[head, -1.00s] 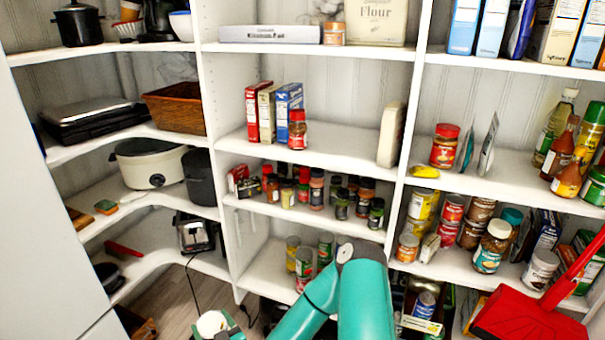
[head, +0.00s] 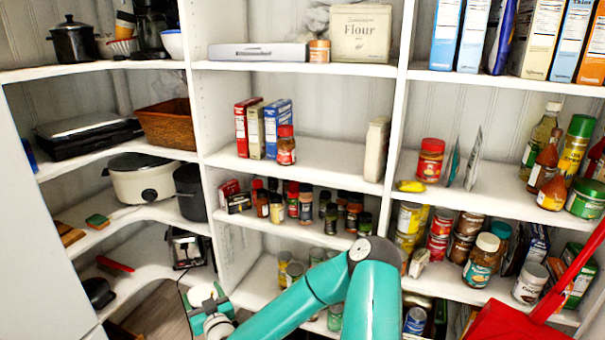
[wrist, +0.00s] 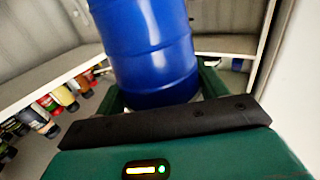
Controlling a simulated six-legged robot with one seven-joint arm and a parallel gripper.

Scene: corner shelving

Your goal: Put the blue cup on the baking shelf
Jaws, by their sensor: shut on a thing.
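The blue cup (wrist: 150,50) fills the upper middle of the wrist view, slightly tilted, with its upper end cut off by the frame. My gripper (wrist: 160,92) is shut on it, a dark green finger on each side. In the head view my gripper (head: 208,308) is low and left of centre, in front of the shelving; I cannot make out the cup there. The upper middle shelf (head: 290,69) carries a flour box (head: 361,33), a long flat box (head: 257,52) and a small jar (head: 319,51). No label shows which shelf is for baking.
The middle shelf (head: 325,165) holds boxes, a red-lidded jar (head: 286,150) and a pale upright container (head: 377,150), with free room between them. Spice jars (head: 305,203) crowd the shelf below. White uprights divide the bays. A red object (head: 515,320) is at lower right.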

